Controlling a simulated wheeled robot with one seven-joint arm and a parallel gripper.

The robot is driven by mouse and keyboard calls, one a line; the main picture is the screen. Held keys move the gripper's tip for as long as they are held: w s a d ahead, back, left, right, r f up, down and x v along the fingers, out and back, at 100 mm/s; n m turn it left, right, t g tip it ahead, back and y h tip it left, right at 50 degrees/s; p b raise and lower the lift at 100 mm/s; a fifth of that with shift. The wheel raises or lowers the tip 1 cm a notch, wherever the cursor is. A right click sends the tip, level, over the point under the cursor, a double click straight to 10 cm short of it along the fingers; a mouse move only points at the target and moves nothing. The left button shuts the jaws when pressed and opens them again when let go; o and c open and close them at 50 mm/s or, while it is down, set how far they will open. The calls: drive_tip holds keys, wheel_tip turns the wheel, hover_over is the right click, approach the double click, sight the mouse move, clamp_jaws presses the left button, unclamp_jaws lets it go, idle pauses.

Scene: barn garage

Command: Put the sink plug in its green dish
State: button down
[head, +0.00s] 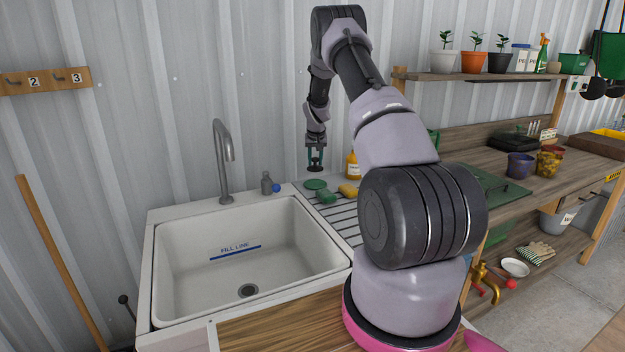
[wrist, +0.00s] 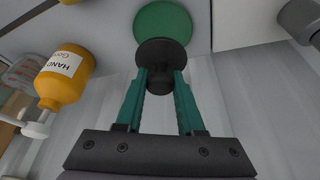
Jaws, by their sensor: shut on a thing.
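My gripper (head: 316,160) hangs pointing down over the drainer at the back right of the sink. Its teal fingers (wrist: 158,85) are shut on the knob of the dark sink plug (wrist: 162,52). The plug (head: 315,172) shows in the head view as a small dark shape under the fingertips. The round green dish (head: 315,184) lies on the counter just below the plug, apart from it in the head view. In the wrist view the green dish (wrist: 165,20) shows beyond the plug, partly hidden by it.
A yellow hand soap bottle (head: 352,166) stands close right of the gripper; it also shows in the wrist view (wrist: 66,75). A green item (head: 326,197) and a yellow sponge (head: 348,190) lie near the dish. The sink basin (head: 245,270) is empty, with a tap (head: 222,160) behind.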

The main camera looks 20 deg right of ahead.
drive_tip(key=shift+f, duration=3.3)
drive_tip(key=shift+f, duration=0.1)
drive_tip(key=c, duration=0.5)
unclamp_jaws()
